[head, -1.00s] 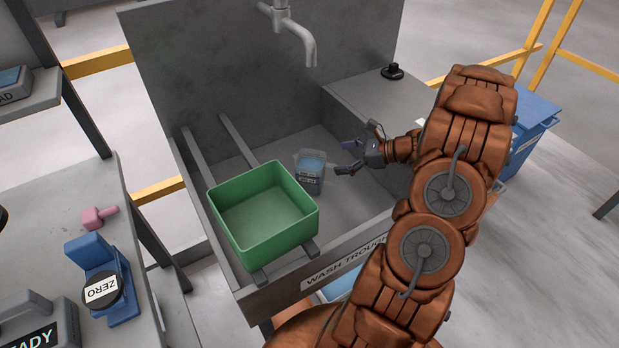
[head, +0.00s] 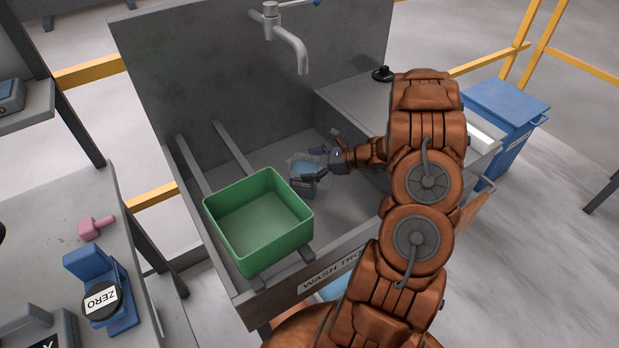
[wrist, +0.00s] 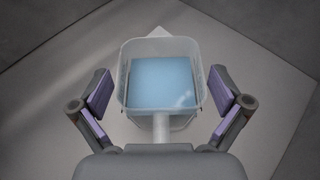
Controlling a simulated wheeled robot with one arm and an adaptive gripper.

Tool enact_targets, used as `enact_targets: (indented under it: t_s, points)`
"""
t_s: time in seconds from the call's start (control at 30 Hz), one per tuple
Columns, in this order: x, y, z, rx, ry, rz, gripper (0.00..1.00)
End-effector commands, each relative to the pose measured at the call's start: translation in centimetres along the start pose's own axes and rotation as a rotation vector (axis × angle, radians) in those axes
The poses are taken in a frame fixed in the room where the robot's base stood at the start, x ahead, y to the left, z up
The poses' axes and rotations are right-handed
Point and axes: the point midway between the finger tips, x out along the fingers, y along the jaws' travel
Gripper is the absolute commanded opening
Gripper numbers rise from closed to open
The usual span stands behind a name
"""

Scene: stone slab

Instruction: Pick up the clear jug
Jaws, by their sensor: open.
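The clear jug (head: 303,184) stands in the grey wash trough, just right of the green bin, in the head view. It has a dark label low on its side and light-blue contents. In the wrist view the jug (wrist: 161,84) is seen from above, with its handle towards me. My gripper (head: 318,165) is at the jug's right side in the head view. In the wrist view its open fingers, with purple pads, stand left and right of the jug's near part, with a gap on each side. In the head view a finger hides part of the jug.
The green bin (head: 258,218) rests on rails (head: 193,165) across the trough, close beside the jug. A tap (head: 288,42) hangs over the trough's back. The trough's front wall (head: 335,272) is on the near side. A blue bin (head: 507,125) stands at right.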

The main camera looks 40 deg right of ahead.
Motion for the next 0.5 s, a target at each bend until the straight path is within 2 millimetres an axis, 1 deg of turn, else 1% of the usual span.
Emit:
enact_targets:
  t_s: [0.17, 0.5]
  points:
    - [-0.02, -0.02, -0.03, 0.000, 0.000, -0.001, 1.00]
    - [-0.05, -0.02, -0.04, 0.001, 0.000, -0.001, 0.65]
